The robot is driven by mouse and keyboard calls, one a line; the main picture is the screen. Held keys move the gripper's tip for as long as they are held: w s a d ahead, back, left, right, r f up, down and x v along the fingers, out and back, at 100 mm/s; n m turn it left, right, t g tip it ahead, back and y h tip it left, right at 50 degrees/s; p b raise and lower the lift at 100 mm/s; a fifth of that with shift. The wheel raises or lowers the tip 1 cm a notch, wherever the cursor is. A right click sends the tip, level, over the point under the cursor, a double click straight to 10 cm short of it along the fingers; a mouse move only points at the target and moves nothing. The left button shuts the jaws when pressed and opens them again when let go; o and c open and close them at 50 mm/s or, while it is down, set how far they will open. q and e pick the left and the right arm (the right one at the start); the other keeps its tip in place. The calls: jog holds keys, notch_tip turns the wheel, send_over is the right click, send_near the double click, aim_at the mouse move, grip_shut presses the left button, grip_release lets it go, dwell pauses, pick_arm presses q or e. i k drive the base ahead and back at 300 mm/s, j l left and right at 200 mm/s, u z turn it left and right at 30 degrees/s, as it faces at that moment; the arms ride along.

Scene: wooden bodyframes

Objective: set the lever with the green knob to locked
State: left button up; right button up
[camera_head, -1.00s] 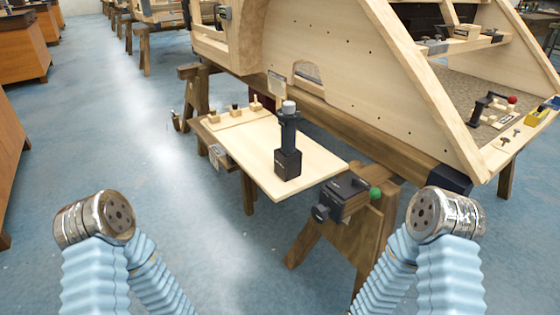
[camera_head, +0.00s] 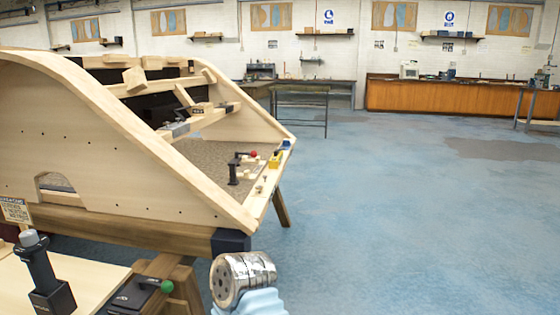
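The green knob (camera_head: 167,286) shows at the lower left, at the end of a short lever on a black box (camera_head: 133,296). The box is fixed by the wooden trestle below the bodyframe's corner and is partly cut off by the lower edge. Its markings are too small to read, so I cannot tell the lever's setting. A silver joint of my arm (camera_head: 245,277) with a blue sleeve is to the right of the knob, apart from it. Neither gripper is in view.
A black post with a grey top (camera_head: 40,268) stands on a pale board (camera_head: 92,272) at the lower left. The blue floor on the right is open, with benches (camera_head: 440,97) along the back wall.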

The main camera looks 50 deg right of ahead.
aim_at(167, 286)
jog(key=l+z, duration=0.2)
jog(key=l, duration=1.7)
jog(key=l+z, duration=0.15)
jog(key=l, duration=1.75)
jog(key=u, duration=1.55)
